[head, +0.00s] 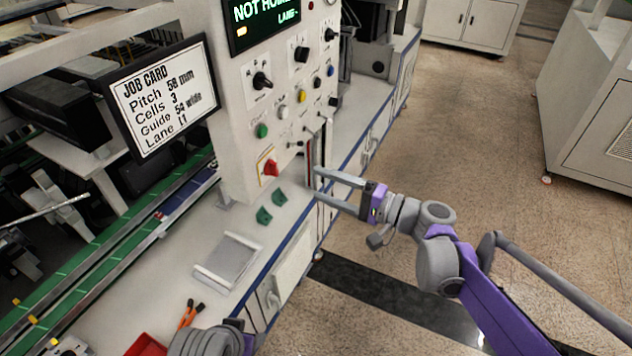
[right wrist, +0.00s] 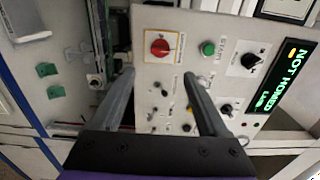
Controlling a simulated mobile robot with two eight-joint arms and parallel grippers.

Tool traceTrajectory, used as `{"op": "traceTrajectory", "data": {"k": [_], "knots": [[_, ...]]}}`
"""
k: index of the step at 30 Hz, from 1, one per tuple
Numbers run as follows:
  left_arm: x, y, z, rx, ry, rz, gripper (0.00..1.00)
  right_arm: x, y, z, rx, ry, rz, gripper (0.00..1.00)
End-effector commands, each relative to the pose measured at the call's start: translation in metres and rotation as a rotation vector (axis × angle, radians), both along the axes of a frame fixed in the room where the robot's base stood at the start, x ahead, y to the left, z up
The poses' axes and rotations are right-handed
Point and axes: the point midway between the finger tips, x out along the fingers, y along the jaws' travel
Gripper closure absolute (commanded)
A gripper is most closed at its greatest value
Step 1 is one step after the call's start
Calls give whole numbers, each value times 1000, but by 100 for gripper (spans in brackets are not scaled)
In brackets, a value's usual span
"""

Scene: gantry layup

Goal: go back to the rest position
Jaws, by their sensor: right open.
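My right gripper (head: 318,184) is in the head view, reaching in from the right. Its two grey fingers are spread apart with nothing between them. They point at the right edge of the control panel (head: 232,150), above the front edge of the bench. In the right wrist view the open fingers (right wrist: 159,73) point toward the panel face, with the red knob (right wrist: 160,47) showing between and beyond them. I cannot tell whether a fingertip touches the panel. A grey rounded arm part, probably mine, shows at the bottom of the head view; my left gripper is not visible.
The panel has a display reading "NOT HOMED", several knobs and buttons, and a job card (head: 164,97). The white bench holds a metal plate (head: 228,262), green blocks (head: 264,215), orange-handled tools and a red bin (head: 146,346). Open floor (head: 470,130) lies right; cabinets stand beyond.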

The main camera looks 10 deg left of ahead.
Motion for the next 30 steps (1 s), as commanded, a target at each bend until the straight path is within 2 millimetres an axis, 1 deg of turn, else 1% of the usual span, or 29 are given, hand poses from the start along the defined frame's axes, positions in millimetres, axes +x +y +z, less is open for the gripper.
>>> {"op": "traceTrajectory", "data": {"k": [12,14,16,17,20,21,23,24,26,27,29,30], "knots": [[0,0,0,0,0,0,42,0,0,0,-2,0,0,22],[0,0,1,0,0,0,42,-3,0,-1,-18,1,0,22],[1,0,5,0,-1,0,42,-13,-1,-4,-72,4,0,22],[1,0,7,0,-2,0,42,-20,-3,-6,-109,5,1,22],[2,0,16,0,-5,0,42,-52,-13,-21,-291,13,-2,22],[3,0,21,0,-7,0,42,-68,-21,-30,-383,14,-4,22],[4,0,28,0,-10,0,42,-93,-36,-44,-529,14,-11,22],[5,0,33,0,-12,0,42,-109,-49,-54,-629,12,-15,22],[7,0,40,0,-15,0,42,-133,-70,-68,-776,5,-24,22],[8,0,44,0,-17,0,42,-148,-86,-77,-874,-2,-31,22],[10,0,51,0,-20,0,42,-170,-111,-88,-1017,-15,-41,22],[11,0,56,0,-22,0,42,-182,-128,-94,-1107,-26,-50,22]]}}
